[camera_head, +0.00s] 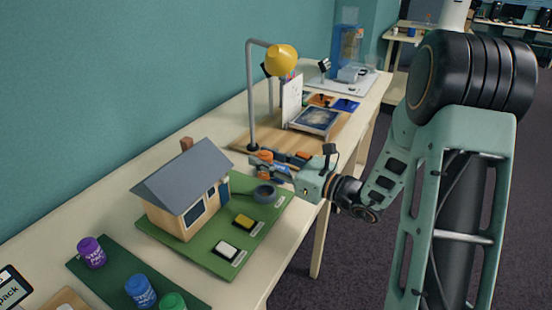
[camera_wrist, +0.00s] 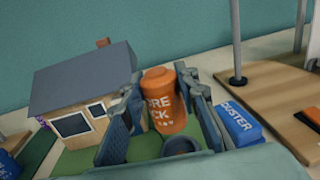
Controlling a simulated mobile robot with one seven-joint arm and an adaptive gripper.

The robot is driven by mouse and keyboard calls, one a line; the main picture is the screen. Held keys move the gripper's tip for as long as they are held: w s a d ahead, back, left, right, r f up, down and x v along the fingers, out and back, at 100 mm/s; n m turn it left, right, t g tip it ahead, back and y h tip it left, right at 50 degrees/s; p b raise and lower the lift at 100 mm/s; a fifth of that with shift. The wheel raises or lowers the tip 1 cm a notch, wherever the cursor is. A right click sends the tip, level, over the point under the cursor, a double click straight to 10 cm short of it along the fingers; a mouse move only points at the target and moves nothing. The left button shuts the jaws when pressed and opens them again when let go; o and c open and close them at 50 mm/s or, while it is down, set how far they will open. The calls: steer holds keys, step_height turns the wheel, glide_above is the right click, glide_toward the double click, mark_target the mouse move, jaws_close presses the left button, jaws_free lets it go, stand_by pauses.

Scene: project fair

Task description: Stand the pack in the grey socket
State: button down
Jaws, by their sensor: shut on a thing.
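An orange pack (camera_wrist: 165,102) with partly hidden white lettering is held between the fingers of my gripper (camera_wrist: 166,112) in the wrist view. It looks roughly upright. In the head view the gripper (camera_head: 268,166) is shut on the pack (camera_head: 264,156), and only a little of its orange shows. The grey socket (camera_head: 265,193) is a dark round ring at the right end of the green board, beside the model house. It also shows in the wrist view (camera_wrist: 181,146), low between the fingers and below the pack. I cannot tell the pack's height over the board.
The model house (camera_head: 185,190) stands on the green board (camera_head: 205,258), with yellow and white blocks in front. A blue box (camera_wrist: 238,124) lies right of the fingers. A yellow lamp (camera_head: 281,60) on a grey post stands behind. Purple, blue and green pots are at front left.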

mark_target(265, 176)
steer(key=shift+w+a, duration=0.1)
steer(key=shift+f+b, duration=2.25)
steer(key=shift+f, duration=0.65)
steer(key=shift+f+b, duration=0.5)
steer(key=shift+f, duration=0.05)
steer(key=c, duration=1.8)
jaws_free()
steer(key=shift+o, duration=0.2)
steer(key=shift+v, duration=5.6)
